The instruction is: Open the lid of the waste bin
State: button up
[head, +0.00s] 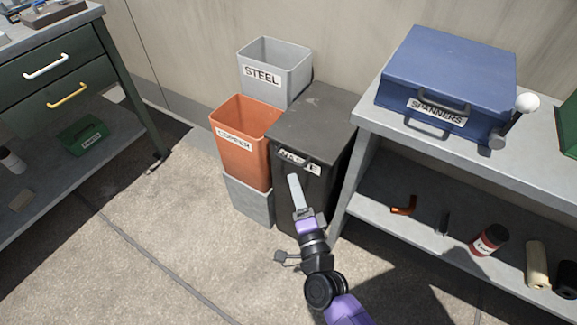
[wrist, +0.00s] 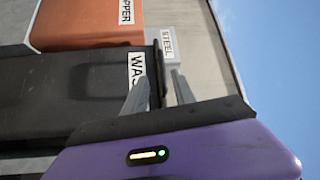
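The waste bin (head: 317,187) is a dark box between the orange bin and the shelf unit. Its dark lid (head: 318,108) lies flat and shut on top. A white label, partly covered, is on the front near the lid; it also shows in the wrist view (wrist: 137,66). A black bar, which looks like the lid's handle (wrist: 152,72), stands out there. My gripper (head: 293,178) is at the bin's front, just below the label. In the wrist view its fingers (wrist: 160,75) are apart, with the bar appearing between them. I cannot tell whether they touch it.
An orange copper bin (head: 243,138) on a grey block and a grey steel bin (head: 274,70) stand left of and behind the waste bin. The shelf unit (head: 425,133), with a blue spanners box (head: 450,75), is close on the right. Open floor lies in front.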

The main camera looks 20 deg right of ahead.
aim_at(290, 160)
jog(key=shift+m, duration=0.3)
jog(key=shift+w+d+r+b, duration=0.15)
jog(key=shift+w+d+r, duration=0.1)
jog(key=shift+w, duration=1)
jog(key=shift+w+d+r+b, duration=0.2)
jog(key=shift+w, duration=1.05)
jog(key=shift+w+d+r+b, duration=0.15)
jog(key=shift+w+d+r, duration=0.1)
jog(key=shift+w, duration=1)
grip_shut()
